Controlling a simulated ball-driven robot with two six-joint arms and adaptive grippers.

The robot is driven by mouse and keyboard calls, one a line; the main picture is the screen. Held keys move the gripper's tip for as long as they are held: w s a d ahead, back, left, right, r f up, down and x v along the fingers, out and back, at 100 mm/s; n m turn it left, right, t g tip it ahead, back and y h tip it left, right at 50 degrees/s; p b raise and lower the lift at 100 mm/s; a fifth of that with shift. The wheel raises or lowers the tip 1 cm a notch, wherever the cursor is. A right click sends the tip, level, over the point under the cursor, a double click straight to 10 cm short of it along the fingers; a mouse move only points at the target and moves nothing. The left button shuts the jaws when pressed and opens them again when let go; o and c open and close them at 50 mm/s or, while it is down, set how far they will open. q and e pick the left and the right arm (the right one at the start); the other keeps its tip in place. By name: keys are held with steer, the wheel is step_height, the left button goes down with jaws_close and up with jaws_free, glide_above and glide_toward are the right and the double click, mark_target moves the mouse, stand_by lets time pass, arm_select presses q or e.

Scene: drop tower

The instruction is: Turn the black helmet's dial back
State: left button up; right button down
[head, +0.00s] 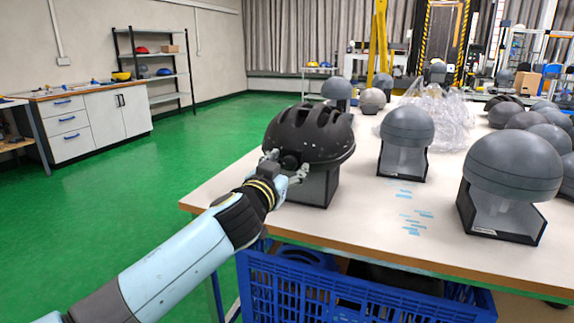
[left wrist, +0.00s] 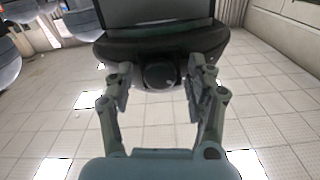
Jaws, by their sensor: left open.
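The black helmet (head: 308,130) sits on a dark box-like stand (head: 318,188) near the table's left front edge. Its round dark dial (head: 290,162) is on the side facing my left arm. In the left wrist view the dial (left wrist: 160,76) lies under the helmet's dark rim (left wrist: 150,46). My left gripper (head: 285,167) is at the dial. In the left wrist view its open fingers (left wrist: 160,82) stand on either side of the dial, with gaps visible. My right gripper is not in view.
Grey dome headforms on stands (head: 407,128) (head: 513,163) stand to the right on the pale table (head: 370,228). Crumpled clear plastic (head: 432,110) and more domes lie behind. A blue crate (head: 350,297) is below the front edge. Green floor is free at left.

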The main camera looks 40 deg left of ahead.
arm_select(q)
steer(key=shift+w, duration=0.1)
jaws_close()
stand_by(0.3)
